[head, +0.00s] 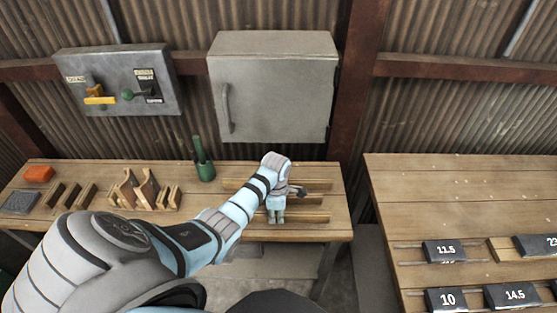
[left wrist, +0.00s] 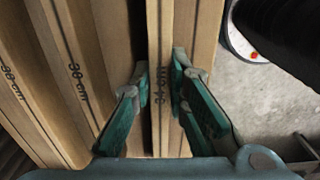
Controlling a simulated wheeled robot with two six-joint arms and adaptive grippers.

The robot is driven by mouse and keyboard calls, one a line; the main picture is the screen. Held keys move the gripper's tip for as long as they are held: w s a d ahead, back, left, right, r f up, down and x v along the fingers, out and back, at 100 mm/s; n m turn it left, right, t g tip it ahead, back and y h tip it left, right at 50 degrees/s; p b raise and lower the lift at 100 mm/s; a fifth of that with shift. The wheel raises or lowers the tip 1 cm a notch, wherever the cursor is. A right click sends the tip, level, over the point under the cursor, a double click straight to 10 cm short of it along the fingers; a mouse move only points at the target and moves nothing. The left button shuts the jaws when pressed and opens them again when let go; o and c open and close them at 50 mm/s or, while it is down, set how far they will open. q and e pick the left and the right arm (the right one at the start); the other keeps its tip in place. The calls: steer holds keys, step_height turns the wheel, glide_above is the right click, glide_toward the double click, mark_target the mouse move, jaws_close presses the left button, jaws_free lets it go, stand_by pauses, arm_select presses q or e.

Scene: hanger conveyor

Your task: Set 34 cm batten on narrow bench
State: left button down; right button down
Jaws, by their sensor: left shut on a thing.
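The 34 cm batten (left wrist: 160,60) is a narrow wooden strip with its length printed on it. In the left wrist view it stands between the two green-tipped fingers of my left gripper (left wrist: 163,80), which is shut on it. In the head view my left gripper (head: 276,216) points down at the front batten (head: 312,217) on the left wooden bench (head: 100,222). This batten lies near the bench's front edge, and I cannot tell whether it is lifted. My right gripper is not in view.
Other battens lie behind it, one marked 38 cm (left wrist: 75,75). A green holder (head: 205,171), wooden brackets (head: 147,190) and an orange block (head: 39,173) stand on the same bench. A grey cabinet (head: 272,90) hangs above. A deeper table (head: 450,190) with numbered blocks stands right, across a gap.

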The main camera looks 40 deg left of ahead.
mark_target(276, 214)
arm_select(q)
steer(key=shift+w, duration=0.1)
steer(key=c, duration=1.6)
jaws_free()
steer(key=shift+o, duration=0.2)
step_height(276, 214, up, 12)
steer(key=p, duration=0.3)
steer(key=shift+r, duration=0.15)
